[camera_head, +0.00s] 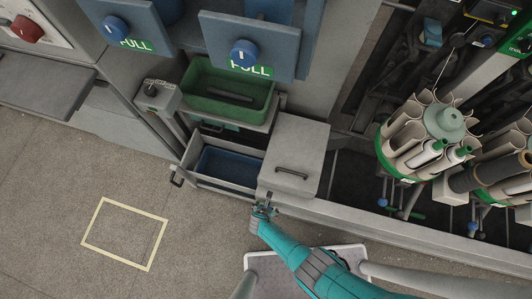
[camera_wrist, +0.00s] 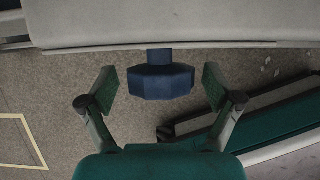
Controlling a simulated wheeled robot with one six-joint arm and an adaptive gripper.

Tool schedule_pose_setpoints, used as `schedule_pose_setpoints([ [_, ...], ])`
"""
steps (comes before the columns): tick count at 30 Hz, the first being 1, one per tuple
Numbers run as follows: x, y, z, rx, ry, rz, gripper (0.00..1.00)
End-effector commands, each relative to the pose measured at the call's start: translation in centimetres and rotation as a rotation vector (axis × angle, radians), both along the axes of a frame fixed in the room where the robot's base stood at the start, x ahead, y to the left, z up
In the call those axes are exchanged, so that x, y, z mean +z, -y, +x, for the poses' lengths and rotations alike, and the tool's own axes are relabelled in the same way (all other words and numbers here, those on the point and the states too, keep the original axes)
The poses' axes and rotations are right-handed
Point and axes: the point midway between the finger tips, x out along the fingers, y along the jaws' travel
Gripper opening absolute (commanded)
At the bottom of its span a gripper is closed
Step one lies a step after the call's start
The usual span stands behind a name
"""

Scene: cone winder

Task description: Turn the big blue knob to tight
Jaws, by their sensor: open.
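A dark blue faceted knob (camera_wrist: 160,82) sticks out on a short stem from a pale grey body (camera_wrist: 160,22) in the wrist view. My gripper (camera_wrist: 160,92) is open, with one finger on each side of the knob and a gap showing on both sides. No finger touches it. In the head view my gripper (camera_head: 265,209) is at the lower front edge of the grey lidded box (camera_head: 297,150); this knob cannot be made out there. Two other blue knobs sit on blue panels marked PULL, one at left (camera_head: 115,28) and one nearer the middle (camera_head: 244,53).
A green bin (camera_head: 228,90) and an open grey drawer (camera_head: 222,183) stand left of the box. A yarn carousel (camera_head: 430,135) stands at right. A yellow floor rectangle (camera_head: 97,205) marks clear floor at left. A red knob (camera_head: 27,28) is at upper left.

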Motion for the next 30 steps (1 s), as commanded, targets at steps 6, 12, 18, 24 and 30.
schedule_pose_setpoints([
  [6, -0.26, 0.10, 0.01, 0.000, -0.002, 0.000, 0.90],
  [12, -0.26, 0.08, 0.03, 0.000, -0.002, 0.000, 0.90],
  [18, -0.25, 0.08, 0.02, 0.000, -0.002, 0.000, 0.45],
  [24, -0.27, 0.12, 0.02, 0.000, 0.000, 0.005, 0.31],
  [30, -0.39, 0.41, -0.07, -0.004, 0.037, 0.108, 0.31],
])
